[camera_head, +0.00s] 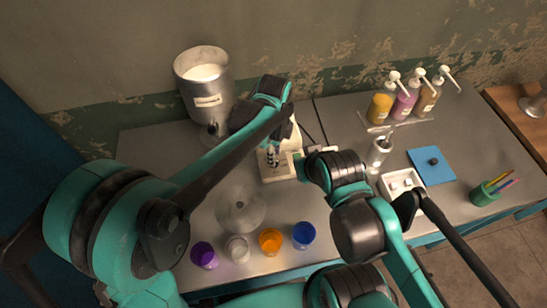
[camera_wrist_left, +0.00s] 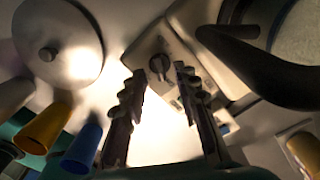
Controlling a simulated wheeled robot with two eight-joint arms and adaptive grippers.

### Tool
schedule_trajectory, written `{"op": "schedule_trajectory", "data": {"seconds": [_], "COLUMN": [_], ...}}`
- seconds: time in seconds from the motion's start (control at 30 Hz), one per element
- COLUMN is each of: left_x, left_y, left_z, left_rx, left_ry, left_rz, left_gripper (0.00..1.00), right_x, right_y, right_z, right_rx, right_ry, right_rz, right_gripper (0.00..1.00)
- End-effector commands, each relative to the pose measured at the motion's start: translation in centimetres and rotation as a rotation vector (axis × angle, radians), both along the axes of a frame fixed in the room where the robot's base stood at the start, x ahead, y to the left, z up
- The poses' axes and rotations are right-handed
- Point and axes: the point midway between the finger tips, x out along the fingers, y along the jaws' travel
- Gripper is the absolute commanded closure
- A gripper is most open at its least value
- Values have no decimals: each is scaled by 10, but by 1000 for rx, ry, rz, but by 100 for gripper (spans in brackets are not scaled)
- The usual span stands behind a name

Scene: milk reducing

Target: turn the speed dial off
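The speed dial (camera_wrist_left: 159,64) is a small dark knob on a pale square panel of the cream machine (camera_wrist_left: 142,52), in the upper middle of the left wrist view. In the head view the cream machine (camera_head: 281,172) stands mid-table, and my left arm partly covers it. My left gripper (camera_head: 271,156) hangs over its front part. In the left wrist view my left gripper (camera_wrist_left: 158,76) is open, with a clear gap between its dark fingers. The dial shows beyond this gap; I cannot tell whether a finger touches it.
A large metal pot (camera_head: 207,108) stands behind left. A round clear lid or dish (camera_head: 240,209) and purple (camera_head: 204,255), orange (camera_head: 270,241) and blue cups (camera_head: 304,235) are in front. Pump bottles (camera_head: 405,103), a white tray (camera_head: 400,181) and a blue mat (camera_head: 431,168) are right.

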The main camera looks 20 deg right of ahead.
Motion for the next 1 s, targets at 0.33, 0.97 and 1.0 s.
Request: {"op": "schedule_trajectory", "data": {"seconds": [0.33,0.97,1.0], "left_x": [0,0,0], "left_y": [0,0,0], "left_z": [-21,-20,-20], "left_rx": [0,0,0], "left_ry": [0,0,0], "left_rz": [1,18,27], "left_gripper": [70,100,100], "right_x": [0,0,0], "right_y": [0,0,0], "right_z": [-7,-7,-6], "right_rx": [0,0,0], "right_ry": [0,0,0], "right_rz": [0,0,0], "right_gripper": [100,100,100]}}
